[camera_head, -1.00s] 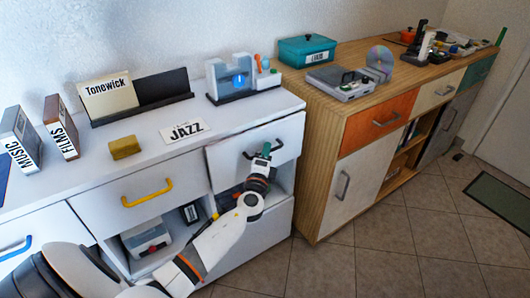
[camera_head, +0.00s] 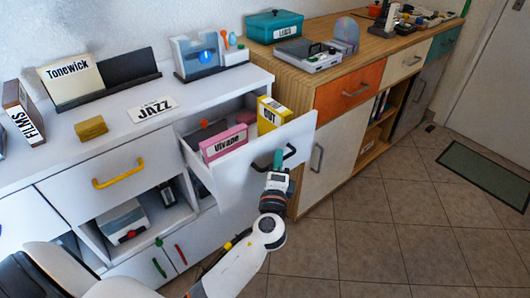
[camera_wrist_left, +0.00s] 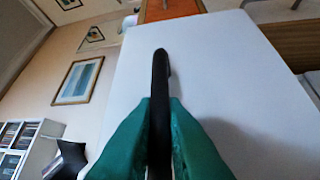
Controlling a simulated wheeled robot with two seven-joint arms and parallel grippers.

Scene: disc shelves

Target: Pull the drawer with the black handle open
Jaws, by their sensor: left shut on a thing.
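The drawer with the black handle (camera_head: 290,152) stands pulled out of the white cabinet, its white front (camera_head: 250,172) well forward. Inside it show a pink "Vivane" box (camera_head: 224,143) and a yellow "OUT" box (camera_head: 272,114). My left gripper (camera_head: 277,160) is at the drawer front with its green fingers shut on the black handle. In the left wrist view the green fingers (camera_wrist_left: 160,125) close on both sides of the black handle (camera_wrist_left: 160,75), in front of the white drawer face (camera_wrist_left: 225,70). My right gripper is not in view.
The white cabinet top (camera_head: 110,145) holds a "JAZZ" card (camera_head: 152,108), a yellow block (camera_head: 91,128) and a "Tonewick" sleeve (camera_head: 70,77). A drawer with a yellow handle (camera_head: 118,174) is shut at left. A wooden cabinet (camera_head: 290,82) stands close at right.

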